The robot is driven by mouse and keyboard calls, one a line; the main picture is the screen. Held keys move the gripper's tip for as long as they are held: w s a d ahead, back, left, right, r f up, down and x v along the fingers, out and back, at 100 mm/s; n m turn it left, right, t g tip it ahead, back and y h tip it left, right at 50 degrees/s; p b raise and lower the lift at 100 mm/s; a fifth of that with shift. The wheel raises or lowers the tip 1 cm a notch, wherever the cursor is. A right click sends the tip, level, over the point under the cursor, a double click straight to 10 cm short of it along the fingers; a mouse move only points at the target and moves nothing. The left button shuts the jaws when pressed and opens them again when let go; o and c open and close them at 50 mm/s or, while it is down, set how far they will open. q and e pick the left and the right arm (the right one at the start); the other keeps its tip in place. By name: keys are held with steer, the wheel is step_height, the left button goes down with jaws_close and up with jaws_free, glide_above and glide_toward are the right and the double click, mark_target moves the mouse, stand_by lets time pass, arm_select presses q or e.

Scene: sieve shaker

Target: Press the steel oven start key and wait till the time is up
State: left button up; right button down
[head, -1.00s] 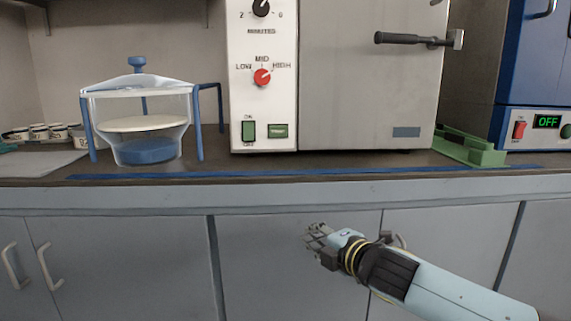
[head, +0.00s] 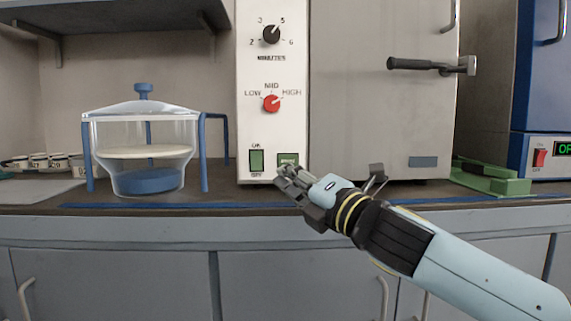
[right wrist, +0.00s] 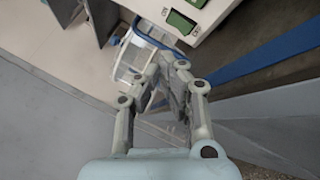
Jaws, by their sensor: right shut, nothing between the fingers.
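The steel oven (head: 385,90) stands on the bench, with a white control panel (head: 256,75) on its left side. The green start key (head: 288,159) is low on the panel, right of the green on/off switch (head: 256,161). My right gripper (head: 287,177) is shut and empty. In the head view its fingertips are just below the start key and overlap its lower edge; contact cannot be told. In the right wrist view the fingers (right wrist: 172,62) point toward the bench, and two green panel parts (right wrist: 180,22) show above them. My left gripper is not in view.
A glass desiccator (head: 145,150) in a blue frame stands left of the oven. A green tray-like block (head: 490,178) lies right of it. A blue appliance (head: 545,100) stands at far right.

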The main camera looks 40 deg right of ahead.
mark_target(288, 161)
steer(key=shift+w, duration=0.1)
steer(key=w+d, duration=0.1)
steer(key=w, duration=0.1)
steer(key=w+d, duration=0.2)
steer(key=w, duration=0.1)
steer(key=shift+w+d+b, duration=0.35)
steer(key=shift+b, duration=0.05)
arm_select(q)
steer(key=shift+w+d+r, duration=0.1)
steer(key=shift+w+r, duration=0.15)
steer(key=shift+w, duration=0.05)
arm_select(e)
steer(key=shift+w+d, duration=0.5)
steer(key=shift+w, duration=0.35)
arm_select(q)
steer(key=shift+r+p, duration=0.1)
steer(key=shift+p, duration=0.25)
arm_select(e)
steer(key=shift+w+d+r, duration=0.1)
steer(key=shift+w+d, duration=0.05)
steer(key=shift+w, duration=0.1)
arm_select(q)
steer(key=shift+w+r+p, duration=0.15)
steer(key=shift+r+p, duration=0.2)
arm_select(e)
steer(key=shift+w, duration=0.1)
